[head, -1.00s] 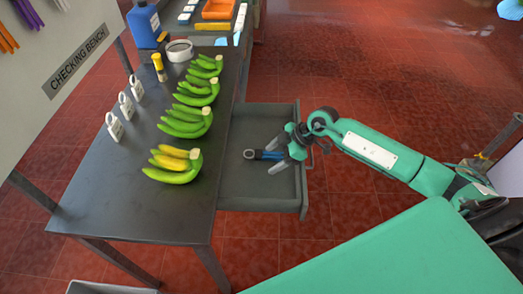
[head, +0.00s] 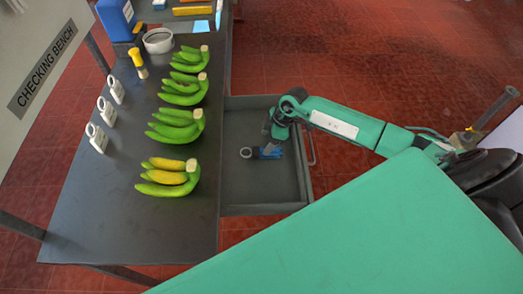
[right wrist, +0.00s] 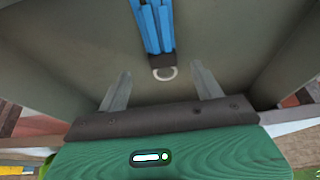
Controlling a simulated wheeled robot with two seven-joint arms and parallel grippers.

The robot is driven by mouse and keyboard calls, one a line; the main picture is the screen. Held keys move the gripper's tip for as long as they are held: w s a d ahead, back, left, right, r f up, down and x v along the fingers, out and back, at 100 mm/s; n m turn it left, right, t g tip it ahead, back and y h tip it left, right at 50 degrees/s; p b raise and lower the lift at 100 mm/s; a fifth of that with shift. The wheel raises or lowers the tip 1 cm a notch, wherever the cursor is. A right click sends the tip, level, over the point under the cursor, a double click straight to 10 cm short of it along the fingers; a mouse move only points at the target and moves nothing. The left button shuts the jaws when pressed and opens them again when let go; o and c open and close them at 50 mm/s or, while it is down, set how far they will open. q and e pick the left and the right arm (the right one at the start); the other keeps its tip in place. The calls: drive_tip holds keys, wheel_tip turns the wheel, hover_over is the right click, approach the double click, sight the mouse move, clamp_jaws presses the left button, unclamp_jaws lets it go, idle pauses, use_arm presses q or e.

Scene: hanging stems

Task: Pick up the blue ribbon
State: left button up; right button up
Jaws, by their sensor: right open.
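The blue ribbon (head: 268,154) lies in the open grey drawer (head: 241,190), with a dark band and a pale ring at its left end. It shows in the right wrist view (right wrist: 151,26) as blue strips running to the top edge, with the dark band and ring toward the gripper. My right gripper (head: 272,140) is over the drawer, close by the ribbon, and covers part of it in the head view. Its two fingers (right wrist: 161,68) are apart with nothing held between them. Whether they touch the drawer floor, I cannot tell. My left gripper is not in view.
The drawer walls stand close around my right gripper. On the dark bench (head: 100,215) left of the drawer lie several banana bunches (head: 168,178), white tags (head: 97,138), a yellow-topped brush (head: 137,61) and a tape roll (head: 158,40). A blue container (head: 115,18) stands at the back.

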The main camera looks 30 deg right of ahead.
sight(259, 151)
drive_tip(key=shift+a+f, duration=0.15)
drive_tip(key=shift+f, duration=0.15)
drive_tip(key=shift+w+a+f+p, duration=0.1)
drive_tip(key=shift+a+f+p, duration=0.25)
drive_tip(key=shift+f+p, duration=0.15)
drive_tip(key=x, duration=0.3)
drive_tip(key=shift+a+f+p, duration=0.15)
drive_tip(key=shift+f+p, duration=0.1)
drive_tip(key=shift+p, duration=0.05)
drive_tip(key=shift+f, duration=0.2)
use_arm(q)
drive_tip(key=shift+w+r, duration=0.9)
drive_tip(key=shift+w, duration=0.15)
use_arm(e)
drive_tip(key=c, duration=1.1)
